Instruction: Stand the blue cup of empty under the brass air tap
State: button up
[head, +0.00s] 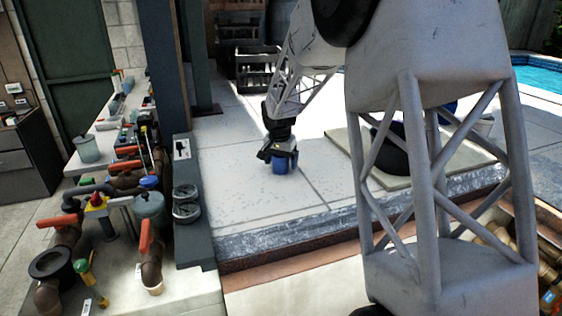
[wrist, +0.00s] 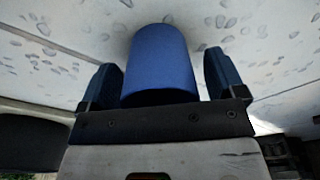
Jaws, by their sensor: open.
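The blue cup (head: 280,167) stands on the pale paving slab near the middle of the head view. My gripper (head: 279,157) is at it, and its dark body hides the cup's upper part there. In the wrist view the cup (wrist: 160,65) lies between the two dark blue fingers of my gripper (wrist: 162,85). The fingers are open, one on each side, with a narrow gap showing beside the cup. The cup's inside is hidden. I cannot pick out the brass air tap in either view.
A bench with pipes and red-handled valves (head: 145,235) fills the left. A black round tub (head: 392,150) is right of the cup. A stone step edge (head: 290,232) runs in front; brass pipes (head: 500,240) lie at right.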

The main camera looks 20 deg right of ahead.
aim_at(279, 173)
jog(key=shift+r, duration=0.15)
notch_tip(279, 173, up, 12)
jog(key=s, duration=0.1)
jog(key=shift+a, duration=0.45)
jog(key=shift+s, duration=0.15)
dwell(0.6)
jog(key=s+a+r+n, duration=0.1)
jog(key=s+a, duration=0.1)
jog(key=s, duration=0.6)
jog(key=s+a+r+n+t, duration=0.1)
jog(key=s+a+n, duration=0.15)
jog(key=s, duration=0.55)
jog(key=s+a+r+n, duration=0.1)
jog(key=s+a+r, duration=0.1)
jog(key=s, duration=0.7)
jog(key=s+a+f+n, duration=0.1)
jog(key=s+a+f, duration=0.1)
jog(key=s, duration=0.8)
jog(key=s+a+f+n, duration=0.1)
jog(key=s+f, duration=0.3)
jog(key=s, duration=0.7)
jog(key=shift+s+a+f+n+t+y, duration=0.15)
jog(key=shift+a+f+n+t+y, duration=0.2)
jog(key=shift+n, duration=0.4)
jog(key=shift+o, duration=0.4)
